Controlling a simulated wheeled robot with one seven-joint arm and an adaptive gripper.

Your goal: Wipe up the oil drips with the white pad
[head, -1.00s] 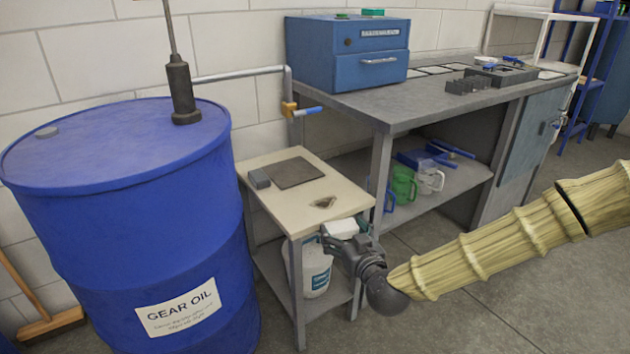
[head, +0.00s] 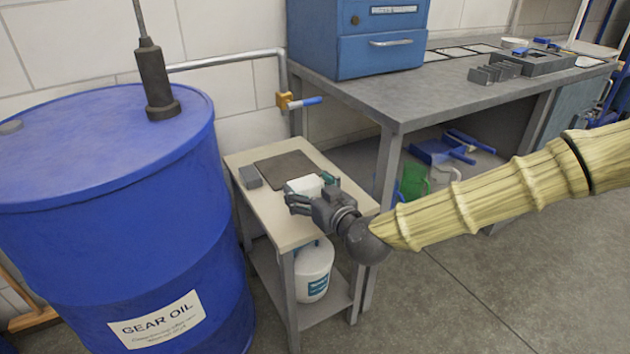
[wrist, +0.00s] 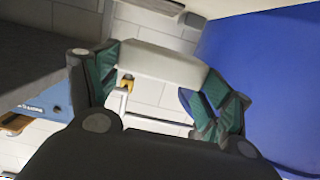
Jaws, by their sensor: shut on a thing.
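My gripper (head: 308,197) is shut on the white pad (head: 305,185), over the beige top of the small side table (head: 290,226). The pad also shows in the wrist view (wrist: 160,65), held crosswise between the two green-lined fingers. In the head view I cannot tell whether the pad touches the table top. The dark oil patch seen earlier on the table top is hidden now behind my gripper and arm.
A dark flat mat (head: 285,166) and a small grey block (head: 250,177) lie on the small table. A blue gear oil drum (head: 110,240) stands close on the left. The grey workbench (head: 440,98) is on the right. A white jug (head: 313,270) sits on the lower shelf.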

